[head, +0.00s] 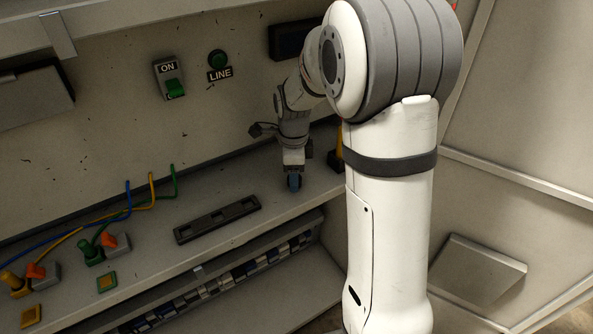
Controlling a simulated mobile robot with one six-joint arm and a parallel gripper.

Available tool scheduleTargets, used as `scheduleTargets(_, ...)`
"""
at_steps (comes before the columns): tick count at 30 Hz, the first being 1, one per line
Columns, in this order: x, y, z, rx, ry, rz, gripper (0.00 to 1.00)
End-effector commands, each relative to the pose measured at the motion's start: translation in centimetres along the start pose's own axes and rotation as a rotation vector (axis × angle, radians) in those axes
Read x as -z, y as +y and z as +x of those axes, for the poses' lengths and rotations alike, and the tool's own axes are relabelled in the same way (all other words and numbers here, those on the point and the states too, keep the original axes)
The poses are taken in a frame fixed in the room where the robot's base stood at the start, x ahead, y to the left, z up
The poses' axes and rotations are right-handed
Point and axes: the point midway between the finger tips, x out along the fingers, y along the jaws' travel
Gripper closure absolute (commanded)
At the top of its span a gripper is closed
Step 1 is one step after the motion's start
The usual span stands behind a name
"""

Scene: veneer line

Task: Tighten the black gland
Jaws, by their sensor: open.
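My gripper (294,184) points down over the right part of the grey shelf, with its fingertips at or just above the surface. It is open, and it is small and dark here, so I cannot make out anything between its fingers. I cannot pick out the black gland for certain. A dark piece with a yellow upright part (337,155) stands just right of my gripper, partly hidden behind my arm. I cannot tell whether it is the gland.
Green (90,251) and yellow (12,281) plugs with orange levers and cables stand further left. A green ON switch (174,88) and LINE lamp (218,60) are on the back panel.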

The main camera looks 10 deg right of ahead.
Motion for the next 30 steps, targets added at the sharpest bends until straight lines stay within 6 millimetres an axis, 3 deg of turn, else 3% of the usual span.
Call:
scheduleTargets(5, 0.0, -0.1, -1.2, 0.002, 0.000, 0.000, 0.45)
scheduleTargets(12, -0.1, -0.2, -5.3, 0.004, -0.001, 0.000, 0.45)
scheduleTargets(18, -0.1, -0.3, -7.5, 0.003, -0.001, 0.000, 0.45)
scheduleTargets(30, -0.1, -0.2, -7.8, 0.001, 0.000, 0.000, 0.45)
